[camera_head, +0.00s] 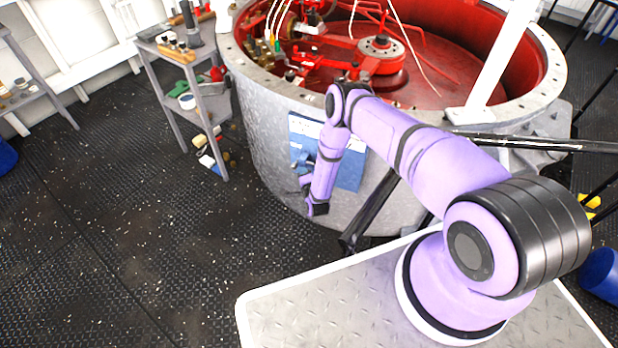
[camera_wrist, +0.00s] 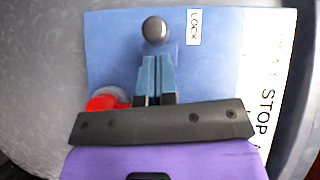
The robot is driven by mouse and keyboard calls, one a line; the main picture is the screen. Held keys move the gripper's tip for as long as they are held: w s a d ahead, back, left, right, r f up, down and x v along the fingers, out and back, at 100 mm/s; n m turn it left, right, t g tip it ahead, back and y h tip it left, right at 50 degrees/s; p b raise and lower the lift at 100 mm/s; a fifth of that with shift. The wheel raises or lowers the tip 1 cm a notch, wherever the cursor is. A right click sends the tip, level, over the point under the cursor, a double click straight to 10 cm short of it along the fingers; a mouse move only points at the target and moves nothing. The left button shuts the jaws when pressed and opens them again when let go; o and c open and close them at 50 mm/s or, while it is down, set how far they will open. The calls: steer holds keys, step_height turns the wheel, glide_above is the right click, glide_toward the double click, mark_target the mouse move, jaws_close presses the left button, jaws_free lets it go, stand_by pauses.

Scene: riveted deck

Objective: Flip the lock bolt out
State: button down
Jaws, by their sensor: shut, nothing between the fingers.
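The lock bolt shows in the wrist view as a round grey knob (camera_wrist: 157,31) on a blue panel (camera_wrist: 110,50), beside a white label reading LOCK (camera_wrist: 194,27). My gripper (camera_wrist: 156,62) is shut and empty. Its blue-grey fingertips are just below the knob in the picture; I cannot tell whether they touch it. The knob's shaft is hidden. In the head view the blue panel (camera_head: 350,172) is on the side of a large grey drum, partly covered by my arm. The knob is too small to make out there.
A red part (camera_wrist: 103,103) on a pale round base sits left of my fingers, partly hidden by my gripper. A white strip reading STOP (camera_wrist: 266,100) is at right. The grey drum (camera_head: 262,110) has an open red interior. A tool cart (camera_head: 205,100) stands left; dark floor is clear.

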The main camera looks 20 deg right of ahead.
steer(key=shift+w+a+f, duration=0.1)
steer(key=shift+w+a, duration=0.2)
steer(key=shift+a, duration=0.1)
steer(key=w+a, duration=0.5)
steer(key=shift+a, duration=0.15)
steer(key=shift+w, duration=0.1)
